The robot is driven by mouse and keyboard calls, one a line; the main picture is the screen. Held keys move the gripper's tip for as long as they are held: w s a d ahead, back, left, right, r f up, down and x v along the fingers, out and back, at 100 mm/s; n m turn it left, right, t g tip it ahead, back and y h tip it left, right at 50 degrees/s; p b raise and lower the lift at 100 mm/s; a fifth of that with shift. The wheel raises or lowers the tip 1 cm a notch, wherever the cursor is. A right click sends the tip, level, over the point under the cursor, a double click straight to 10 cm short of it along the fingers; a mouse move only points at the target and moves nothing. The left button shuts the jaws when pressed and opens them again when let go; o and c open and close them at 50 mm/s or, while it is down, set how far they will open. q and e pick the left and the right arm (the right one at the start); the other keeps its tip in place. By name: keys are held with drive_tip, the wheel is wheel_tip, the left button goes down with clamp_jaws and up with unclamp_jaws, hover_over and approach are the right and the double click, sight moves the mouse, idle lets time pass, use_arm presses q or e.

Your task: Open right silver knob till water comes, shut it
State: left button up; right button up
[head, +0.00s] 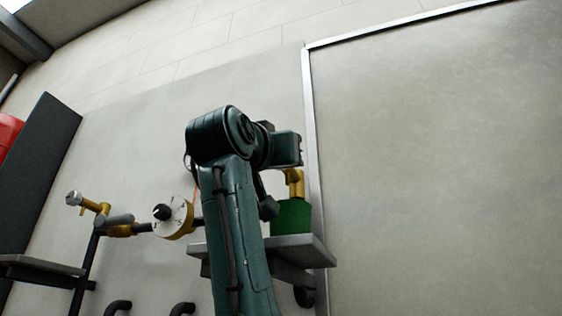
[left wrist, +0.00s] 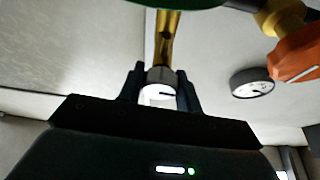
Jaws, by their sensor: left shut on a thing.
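In the left wrist view my left gripper (left wrist: 160,84) is shut on the right silver knob (left wrist: 160,76), one finger on each side. The knob sits on the end of a brass stem (left wrist: 167,38). Its bright face, with a dark mark, shows between the fingers. In the head view my left arm covers this knob, and the fingertips cannot be made out. A brass pipe (head: 295,182) shows beside my arm, above a green container (head: 291,218). I see no water. My right gripper is in neither view.
The green container stands on a grey shelf (head: 303,246). To the left are a white dial (head: 174,217) and another silver knob (head: 73,198) on brass fittings. The left wrist view shows an orange handle (left wrist: 296,58) and a round gauge (left wrist: 252,82) nearby.

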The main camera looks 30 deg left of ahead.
use_arm(q)
drive_tip(key=m+h, duration=0.2)
drive_tip(key=m, duration=0.2)
drive_tip(key=shift+a+m+b, duration=0.1)
drive_tip(key=shift+m+b, duration=0.2)
drive_tip(key=shift+m, duration=0.1)
drive_tip(key=m+h, duration=0.1)
drive_tip(key=m, duration=0.1)
drive_tip(key=m+h, duration=0.1)
drive_tip(key=m, duration=0.2)
drive_tip(key=shift+g+h, duration=0.3)
drive_tip(key=m+g+h, duration=0.1)
drive_tip(key=m, duration=0.2)
drive_tip(key=m+h+p, duration=0.1)
drive_tip(key=m, duration=0.2)
drive_tip(key=shift+m+g, duration=0.3)
drive_tip(key=shift+g, duration=0.1)
drive_tip(key=o, duration=1)
drive_tip(key=shift+c, duration=0.2)
drive_tip(key=s+a+f+b, duration=0.1)
drive_tip(key=s+b, duration=0.3)
drive_tip(key=s, duration=0.9)
drive_tip(key=shift+a+f, duration=0.25)
drive_tip(key=shift+f, duration=0.2)
